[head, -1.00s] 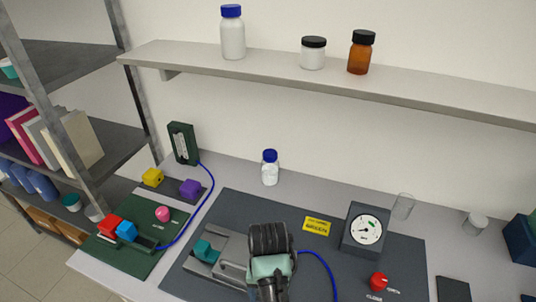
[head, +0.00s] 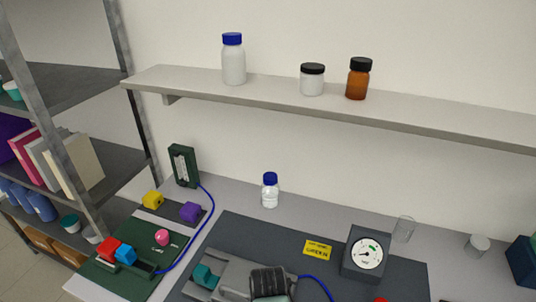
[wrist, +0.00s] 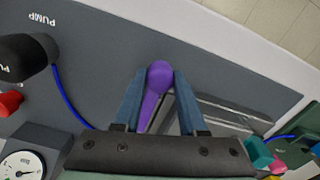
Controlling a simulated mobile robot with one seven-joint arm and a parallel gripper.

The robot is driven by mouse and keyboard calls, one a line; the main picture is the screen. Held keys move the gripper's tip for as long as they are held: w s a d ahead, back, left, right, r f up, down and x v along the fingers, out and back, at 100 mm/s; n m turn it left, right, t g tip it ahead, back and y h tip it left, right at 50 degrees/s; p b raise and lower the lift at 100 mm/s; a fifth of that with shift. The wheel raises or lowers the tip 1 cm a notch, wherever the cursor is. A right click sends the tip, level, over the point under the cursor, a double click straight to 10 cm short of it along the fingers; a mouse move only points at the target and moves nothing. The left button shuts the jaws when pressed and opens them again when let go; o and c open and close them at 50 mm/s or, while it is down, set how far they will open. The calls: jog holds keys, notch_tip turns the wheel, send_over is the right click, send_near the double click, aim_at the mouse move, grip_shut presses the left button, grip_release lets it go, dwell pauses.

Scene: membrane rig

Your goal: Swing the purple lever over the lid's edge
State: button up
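The purple lever (wrist: 159,80) shows in the wrist view, with a round knob at its far end and a stem running back toward my gripper. My gripper (wrist: 160,76) has one blue finger on each side of the knob. Both fingertips look to touch the knob, with no clear gap. A grey metal rig part with long slots (wrist: 225,118) lies right of the lever. In the head view, the rig plate (head: 232,272) with a teal block (head: 205,277) shows at the bottom. My arm covers part of it, and the lever and fingertips are out of sight there.
A black cylinder (wrist: 25,58) beside a PUMP label and a red knob (wrist: 10,103) are left in the wrist view. A gauge (head: 367,253) stands right of the rig. A blue cable (head: 318,286) runs near my arm. A bottle (head: 270,190) stands behind.

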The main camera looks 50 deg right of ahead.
grip_shut()
dwell(0.9)
